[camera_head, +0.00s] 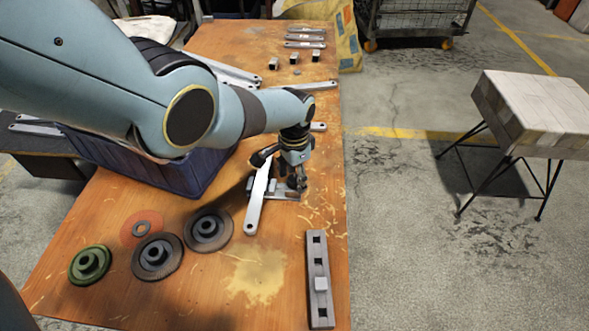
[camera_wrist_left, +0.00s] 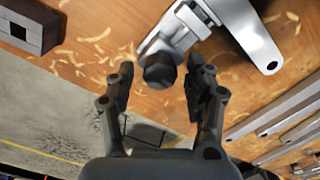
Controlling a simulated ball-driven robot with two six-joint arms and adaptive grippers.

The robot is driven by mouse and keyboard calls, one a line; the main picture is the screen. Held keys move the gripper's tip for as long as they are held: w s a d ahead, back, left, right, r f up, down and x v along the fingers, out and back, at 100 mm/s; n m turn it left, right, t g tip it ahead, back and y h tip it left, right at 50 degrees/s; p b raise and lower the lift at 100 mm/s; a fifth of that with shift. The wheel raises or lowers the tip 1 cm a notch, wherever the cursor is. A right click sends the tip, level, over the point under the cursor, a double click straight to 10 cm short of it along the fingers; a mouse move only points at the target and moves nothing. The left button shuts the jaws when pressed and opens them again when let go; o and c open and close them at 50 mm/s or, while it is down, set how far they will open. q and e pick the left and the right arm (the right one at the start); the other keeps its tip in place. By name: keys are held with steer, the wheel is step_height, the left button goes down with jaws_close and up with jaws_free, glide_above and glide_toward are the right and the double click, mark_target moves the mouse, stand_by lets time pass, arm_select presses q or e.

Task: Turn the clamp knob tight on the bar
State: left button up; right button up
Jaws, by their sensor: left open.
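The clamp (camera_head: 283,194) is a small grey metal piece on the wooden table, partly hidden under my left gripper in the head view. The wrist view shows the clamp (camera_wrist_left: 172,35) with a dark round knob (camera_wrist_left: 160,70) facing the gripper. A flat silver bar (camera_head: 256,200) with a hole in its rounded end lies beside the clamp; the bar (camera_wrist_left: 245,32) also shows in the wrist view. My left gripper (camera_head: 297,180) is open, its fingers on either side of the knob in the wrist view (camera_wrist_left: 162,78); contact cannot be told. My right gripper is not in view.
A dark blue crate (camera_head: 185,178) stands left of the clamp. Several round weights (camera_head: 209,230) and an orange disc (camera_head: 141,229) lie at the front left. A grey slotted rail (camera_head: 318,265) lies near the right edge. Silver brackets (camera_head: 305,37) lie at the back.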

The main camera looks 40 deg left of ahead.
arm_select(q)
steer(key=n, duration=0.5)
steer(key=shift+n, duration=0.4)
steer(key=n, duration=0.6)
steer(key=shift+c, duration=0.2)
steer(key=c, duration=1)
steer(key=shift+c, duration=0.2)
